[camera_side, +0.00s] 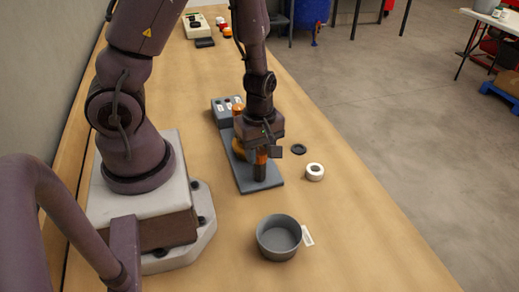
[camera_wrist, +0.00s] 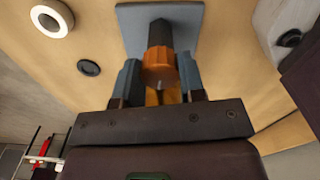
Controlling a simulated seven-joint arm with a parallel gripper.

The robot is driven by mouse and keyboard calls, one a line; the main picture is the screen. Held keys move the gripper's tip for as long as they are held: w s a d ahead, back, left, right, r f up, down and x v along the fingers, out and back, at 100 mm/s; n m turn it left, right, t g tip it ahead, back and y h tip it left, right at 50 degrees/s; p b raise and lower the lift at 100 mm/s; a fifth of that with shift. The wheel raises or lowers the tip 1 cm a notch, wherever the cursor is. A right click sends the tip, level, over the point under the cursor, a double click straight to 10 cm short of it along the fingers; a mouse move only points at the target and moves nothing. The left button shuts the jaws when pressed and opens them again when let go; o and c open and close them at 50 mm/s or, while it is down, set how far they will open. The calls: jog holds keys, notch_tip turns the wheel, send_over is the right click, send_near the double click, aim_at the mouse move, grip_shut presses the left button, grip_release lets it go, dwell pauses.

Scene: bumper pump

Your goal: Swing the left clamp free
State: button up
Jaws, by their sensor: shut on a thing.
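The blue-grey base plate (camera_side: 246,180) of the pump lies on the wooden bench and also shows in the wrist view (camera_wrist: 188,17). An orange clamp piece (camera_wrist: 160,66) with a dark cylindrical part (camera_wrist: 160,34) sits above the plate. My gripper (camera_wrist: 158,72) is shut on the orange piece, with one finger on each side of it. In the side view my gripper (camera_side: 263,149) points down over the plate, and the orange piece (camera_side: 261,158) shows just below it. A yellow-orange part (camera_side: 240,149) shows to the left, partly hidden by my gripper.
A grey block with labelled switches (camera_side: 222,106) stands behind the plate. A black ring (camera_side: 299,149) and a white ring (camera_side: 315,172) lie to the right. A round grey bowl (camera_side: 279,240) with a white tag stands in front. The bench right of it is clear.

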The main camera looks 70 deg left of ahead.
jog(key=m, duration=0.3)
jog(key=shift+m, duration=0.4)
jog(key=m, duration=0.4)
jog(key=shift+m, duration=0.3)
jog(key=m, duration=0.4)
jog(key=shift+m, duration=2.1)
jog(key=o, duration=0.9)
jog(key=shift+o, duration=0.2)
jog(key=shift+r, duration=0.1)
notch_tip(320, 180, up, 13)
